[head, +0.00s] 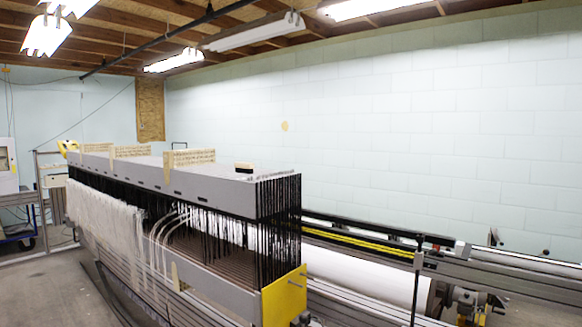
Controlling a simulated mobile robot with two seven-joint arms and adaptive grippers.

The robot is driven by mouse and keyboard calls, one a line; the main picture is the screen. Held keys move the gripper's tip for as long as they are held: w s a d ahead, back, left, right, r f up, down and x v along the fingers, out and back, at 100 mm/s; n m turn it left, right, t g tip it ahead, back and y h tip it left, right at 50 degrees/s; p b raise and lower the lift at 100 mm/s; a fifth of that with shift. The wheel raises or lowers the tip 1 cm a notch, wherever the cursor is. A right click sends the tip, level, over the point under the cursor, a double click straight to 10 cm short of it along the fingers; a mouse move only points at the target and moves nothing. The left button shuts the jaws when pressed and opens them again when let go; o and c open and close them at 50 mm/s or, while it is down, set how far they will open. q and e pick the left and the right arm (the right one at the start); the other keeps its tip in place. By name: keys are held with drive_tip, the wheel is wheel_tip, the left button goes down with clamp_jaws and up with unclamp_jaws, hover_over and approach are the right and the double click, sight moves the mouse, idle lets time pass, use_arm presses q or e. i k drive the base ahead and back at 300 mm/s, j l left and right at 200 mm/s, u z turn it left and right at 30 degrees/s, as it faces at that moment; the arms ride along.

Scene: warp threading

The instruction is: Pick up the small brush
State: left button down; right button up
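A small block-shaped item, dark with a pale tan top, looks like the small brush (245,168). It sits on the grey top of the long loom frame (218,188), near its right end. It is too small to make out bristles. Neither of my grippers shows in the head view.
Pale upright racks (190,157) stand on the loom top left of the brush. White threads (105,217) hang along the near side. Black wires fill the right end above a yellow plate (284,298). A white roll (365,278) and metal rails extend right. Floor is open at lower left.

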sight(244, 169)
drive_tip(key=i+j+z, duration=0.35)
drive_tip(key=j, duration=0.3)
drive_tip(key=i+j+z, duration=0.35)
drive_tip(key=j, duration=0.4)
drive_tip(key=i+j+z, duration=0.2)
drive_tip(key=j, duration=0.2)
drive_tip(key=i, duration=0.05)
